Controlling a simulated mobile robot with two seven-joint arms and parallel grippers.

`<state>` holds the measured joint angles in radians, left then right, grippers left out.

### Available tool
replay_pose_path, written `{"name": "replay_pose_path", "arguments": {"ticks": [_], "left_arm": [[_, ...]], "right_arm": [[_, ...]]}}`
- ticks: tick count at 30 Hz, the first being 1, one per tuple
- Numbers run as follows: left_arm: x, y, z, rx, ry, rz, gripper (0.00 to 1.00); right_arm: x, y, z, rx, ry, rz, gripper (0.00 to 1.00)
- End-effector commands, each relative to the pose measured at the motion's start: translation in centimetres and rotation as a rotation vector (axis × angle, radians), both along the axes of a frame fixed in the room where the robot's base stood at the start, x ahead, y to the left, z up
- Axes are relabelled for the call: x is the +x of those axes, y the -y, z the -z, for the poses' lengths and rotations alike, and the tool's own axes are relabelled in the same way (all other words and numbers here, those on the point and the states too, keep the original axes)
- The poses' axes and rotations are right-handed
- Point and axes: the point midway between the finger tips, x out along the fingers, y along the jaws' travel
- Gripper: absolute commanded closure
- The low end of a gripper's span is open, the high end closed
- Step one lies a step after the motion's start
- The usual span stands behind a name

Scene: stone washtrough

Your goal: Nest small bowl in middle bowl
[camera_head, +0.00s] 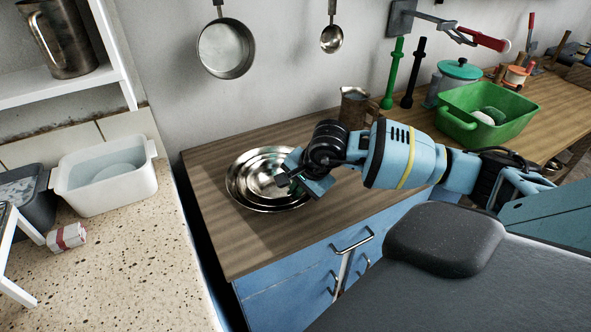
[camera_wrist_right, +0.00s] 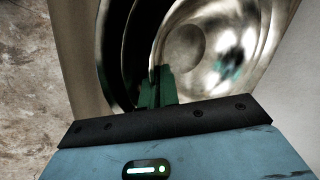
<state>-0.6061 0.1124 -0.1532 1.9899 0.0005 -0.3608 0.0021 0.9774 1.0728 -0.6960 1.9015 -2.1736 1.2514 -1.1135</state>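Shiny metal bowls sit one inside another on the wooden counter. The large outer bowl (camera_head: 233,187) surrounds a middle bowl (camera_head: 244,184), and the small bowl (camera_head: 262,180) shows as the innermost bright ring. My right gripper (camera_head: 284,182) reaches over the right side of the bowls. In the right wrist view its green fingers (camera_wrist_right: 156,90) are close together at the rim of the inner, small bowl (camera_wrist_right: 205,55), seemingly pinching that rim. Whether the small bowl rests fully on the middle bowl is hidden. My left gripper is out of view.
A metal jug (camera_head: 354,106) stands behind my right arm. A green basin (camera_head: 487,112) and a lidded pot (camera_head: 455,77) are farther right. A pan (camera_head: 226,48) and a ladle (camera_head: 332,38) hang on the wall. The counter (camera_head: 235,240) in front of the bowls is clear.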

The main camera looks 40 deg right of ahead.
Motion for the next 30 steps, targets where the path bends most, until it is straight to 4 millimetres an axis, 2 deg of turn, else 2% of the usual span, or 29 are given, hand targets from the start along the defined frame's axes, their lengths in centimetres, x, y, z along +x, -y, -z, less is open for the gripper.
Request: {"name": "replay_pose_path", "arguments": {"ticks": [21,22,27,30], "left_arm": [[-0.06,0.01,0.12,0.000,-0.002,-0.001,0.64],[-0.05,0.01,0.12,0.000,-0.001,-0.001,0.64],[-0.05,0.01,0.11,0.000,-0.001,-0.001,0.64],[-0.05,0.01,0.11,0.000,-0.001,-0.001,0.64]], "right_arm": [[0.01,0.02,0.07,-0.001,0.001,0.000,1.00],[0.01,0.02,0.07,-0.001,0.001,0.000,0.93],[-0.03,0.02,0.12,0.000,-0.001,0.000,0.72],[-0.06,0.02,0.19,-0.001,-0.003,0.000,0.72]]}}
